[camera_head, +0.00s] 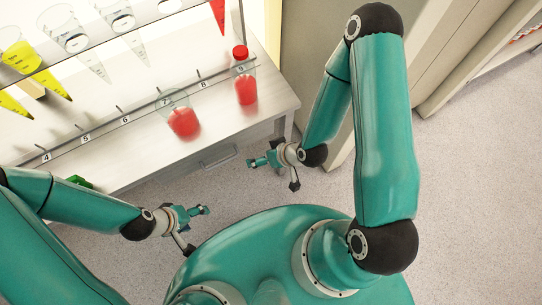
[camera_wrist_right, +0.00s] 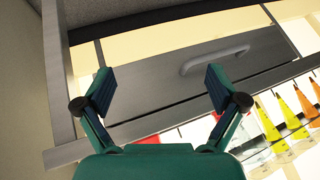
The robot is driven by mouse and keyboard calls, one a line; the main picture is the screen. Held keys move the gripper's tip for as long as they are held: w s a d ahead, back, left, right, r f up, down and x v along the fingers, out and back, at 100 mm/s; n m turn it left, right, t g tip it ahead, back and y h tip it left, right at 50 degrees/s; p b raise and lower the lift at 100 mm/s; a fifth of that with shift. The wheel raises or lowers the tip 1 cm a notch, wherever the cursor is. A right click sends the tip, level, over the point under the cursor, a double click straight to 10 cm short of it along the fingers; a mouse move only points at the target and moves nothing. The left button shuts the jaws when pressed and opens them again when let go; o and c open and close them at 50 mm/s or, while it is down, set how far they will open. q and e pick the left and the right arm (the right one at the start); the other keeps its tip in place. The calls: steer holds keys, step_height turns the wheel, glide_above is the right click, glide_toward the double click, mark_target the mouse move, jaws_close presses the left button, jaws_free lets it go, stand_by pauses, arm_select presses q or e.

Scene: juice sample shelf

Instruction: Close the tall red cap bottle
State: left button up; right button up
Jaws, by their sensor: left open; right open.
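A tall clear bottle (camera_head: 245,90) with red liquid stands upright at mark 9, near the right end of the shelf counter. A red cap (camera_head: 240,52) shows at its top; I cannot tell how tightly it sits. My right gripper (camera_head: 254,162) is open and empty, below and in front of the counter edge. It also shows in the right wrist view (camera_wrist_right: 160,86), with its fingers apart and nothing between them. My left gripper (camera_head: 203,210) is open and empty, in front of the counter and farther from the bottle.
A wider clear container (camera_head: 183,122) with red liquid stands near mark 7. Yellow-filled cones (camera_head: 20,57) and clear cones hang in a rack above the counter (camera_head: 140,150). A green object (camera_head: 80,182) lies at the front left. A drawer handle (camera_wrist_right: 214,58) faces my right gripper.

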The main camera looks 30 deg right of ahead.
steer(key=s+a+f+m+g, duration=0.1)
steer(key=s+m+g, duration=0.1)
steer(key=s+g, duration=0.3)
steer(key=s, duration=0.2)
steer(key=shift+s+a+f+m, duration=0.15)
steer(key=shift+s+a+m, duration=0.15)
steer(key=shift+s+m, duration=0.1)
stand_by(0.8)
